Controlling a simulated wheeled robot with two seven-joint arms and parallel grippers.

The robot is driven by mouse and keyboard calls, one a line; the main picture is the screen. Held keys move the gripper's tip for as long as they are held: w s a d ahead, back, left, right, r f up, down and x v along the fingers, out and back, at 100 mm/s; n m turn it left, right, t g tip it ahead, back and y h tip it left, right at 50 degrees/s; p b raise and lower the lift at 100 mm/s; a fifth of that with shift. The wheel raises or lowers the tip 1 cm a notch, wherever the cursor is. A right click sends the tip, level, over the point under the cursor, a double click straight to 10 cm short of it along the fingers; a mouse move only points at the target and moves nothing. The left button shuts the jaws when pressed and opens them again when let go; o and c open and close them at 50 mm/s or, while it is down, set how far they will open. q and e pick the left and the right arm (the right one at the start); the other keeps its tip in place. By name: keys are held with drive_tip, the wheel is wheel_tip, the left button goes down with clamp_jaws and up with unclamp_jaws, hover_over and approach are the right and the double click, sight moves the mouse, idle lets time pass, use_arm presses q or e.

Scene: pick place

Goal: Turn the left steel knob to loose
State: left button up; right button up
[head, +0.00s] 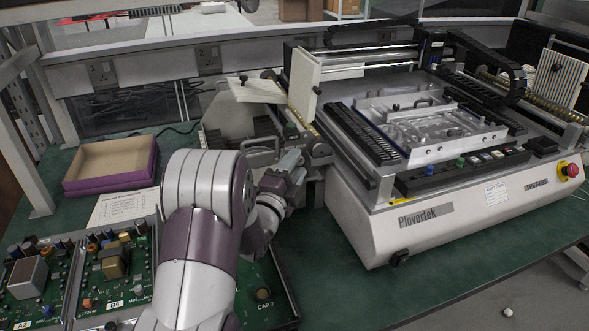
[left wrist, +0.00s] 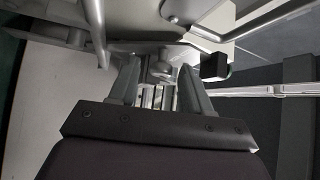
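My left gripper (head: 294,160) reaches the left end of the white Plovertek machine (head: 415,215), beside its side bracket. In the left wrist view the two grey fingers of my left gripper (left wrist: 158,80) stand apart. A small grey steel piece (left wrist: 165,70), which looks like the knob, shows in the gap between the fingertips. I cannot tell whether either finger touches it. In the head view the knob is not clearly visible; my gripper and arm cover part of that area. My right gripper is in neither view.
A black block (left wrist: 214,66) on a rod sits close to the right finger. A white upright panel (head: 304,84) rises behind my gripper. A purple box (head: 112,164) and green circuit boards (head: 112,262) lie on the left of the green bench. A red stop button (head: 572,170) is on the machine's right.

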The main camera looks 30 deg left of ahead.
use_arm(q)
drive_tip(key=v, duration=1.2)
drive_tip(key=shift+s+b, duration=0.35)
drive_tip(key=shift+b, duration=0.05)
drive_tip(key=shift+r, duration=0.1)
